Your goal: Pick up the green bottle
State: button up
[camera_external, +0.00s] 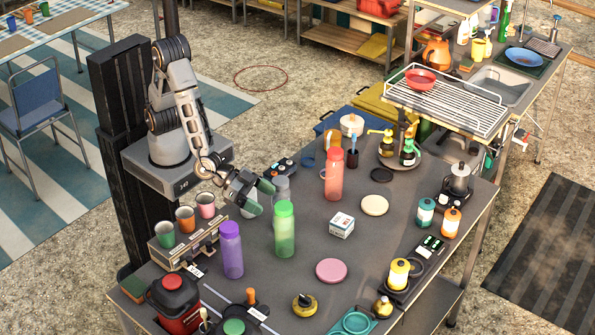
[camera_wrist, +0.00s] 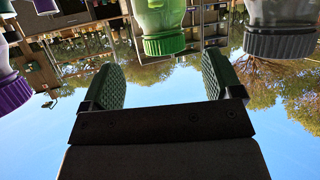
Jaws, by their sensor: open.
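The green bottle (camera_external: 284,232) stands upright on the grey table, with a light green cap. My gripper (camera_external: 262,198) is just behind and left of it, at about the height of its upper part. The jaws are open and empty. In the wrist view, which looks inverted, the green bottle (camera_wrist: 164,30) shows its cap end beyond the gap between the two fingers of my gripper (camera_wrist: 163,78). The bottle appears apart from the fingers. Its lower part is cut off in that view.
A purple bottle (camera_external: 232,255) stands to the left, near a holder with several cups (camera_external: 185,219). A pink disc (camera_external: 331,271) and small white box (camera_external: 341,225) lie to the right.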

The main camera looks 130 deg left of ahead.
aim_at(276, 206)
jog(key=shift+y, duration=0.3)
jog(key=shift+p+x, duration=0.65)
jog(key=shift+x, duration=3.2)
jog(key=shift+a, duration=0.1)
jog(key=shift+s, duration=0.1)
jog(key=c, duration=1.2)
jog(key=shift+c, duration=0.2)
